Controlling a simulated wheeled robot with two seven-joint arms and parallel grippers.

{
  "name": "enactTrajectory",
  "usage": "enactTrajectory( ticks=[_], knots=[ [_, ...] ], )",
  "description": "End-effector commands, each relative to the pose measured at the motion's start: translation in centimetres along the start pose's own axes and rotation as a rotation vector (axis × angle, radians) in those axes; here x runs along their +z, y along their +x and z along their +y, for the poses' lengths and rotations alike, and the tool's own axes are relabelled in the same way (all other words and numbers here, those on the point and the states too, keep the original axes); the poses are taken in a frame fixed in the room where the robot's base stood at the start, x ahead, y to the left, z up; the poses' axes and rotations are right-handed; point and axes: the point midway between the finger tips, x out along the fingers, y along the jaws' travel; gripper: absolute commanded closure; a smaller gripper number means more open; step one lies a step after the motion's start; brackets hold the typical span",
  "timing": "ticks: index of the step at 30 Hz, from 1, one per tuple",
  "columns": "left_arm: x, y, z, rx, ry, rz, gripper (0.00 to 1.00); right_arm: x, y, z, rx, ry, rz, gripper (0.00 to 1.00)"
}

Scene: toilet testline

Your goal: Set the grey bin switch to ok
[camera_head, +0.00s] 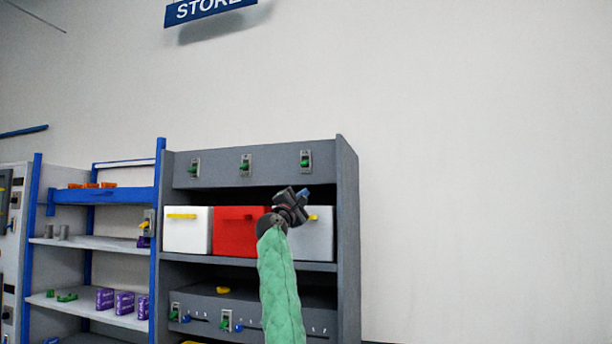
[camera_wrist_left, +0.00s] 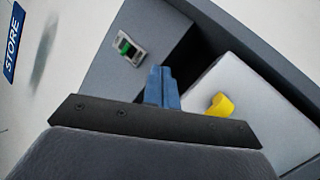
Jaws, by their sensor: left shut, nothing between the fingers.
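The grey bin (camera_head: 318,240) with a yellow handle sits at the right of the middle shelf. Its pale front and yellow handle (camera_wrist_left: 220,105) also show in the left wrist view. A switch with a green rocker (camera_head: 305,160) is on the grey panel above it; it also shows in the left wrist view (camera_wrist_left: 128,49). I cannot read its labels. My left gripper (camera_head: 304,193) is in front of the bin's top edge, below the switch. Its blue fingers (camera_wrist_left: 162,86) are shut and empty, apart from the switch. My right gripper is out of view.
A white bin (camera_head: 188,231) and a red bin (camera_head: 235,232) stand left of the grey bin, each with a switch above. Lower switches (camera_head: 226,320) line the panel below. A blue-framed rack (camera_head: 105,197) stands at left. Bare wall lies to the right.

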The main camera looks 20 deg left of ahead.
Motion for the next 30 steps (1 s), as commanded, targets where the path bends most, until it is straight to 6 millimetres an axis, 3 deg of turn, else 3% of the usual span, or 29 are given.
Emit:
enactTrajectory(
  ticks=[7, 15, 21, 30],
  knots=[
    [-1.6, 0.8, -0.3, 0.105, -0.457, 0.008, 1.0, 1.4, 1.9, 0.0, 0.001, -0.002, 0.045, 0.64],
    [-2.6, 0.5, 1.4, 0.224, -0.877, -0.019, 1.0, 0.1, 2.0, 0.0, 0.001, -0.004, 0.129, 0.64],
    [-2.9, 0.4, 1.9, 0.258, -1.056, -0.036, 1.0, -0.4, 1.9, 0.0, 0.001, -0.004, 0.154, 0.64],
    [-2.9, 0.4, 1.8, 0.257, -1.121, -0.045, 1.0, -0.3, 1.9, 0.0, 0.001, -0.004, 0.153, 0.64]
  ],
)
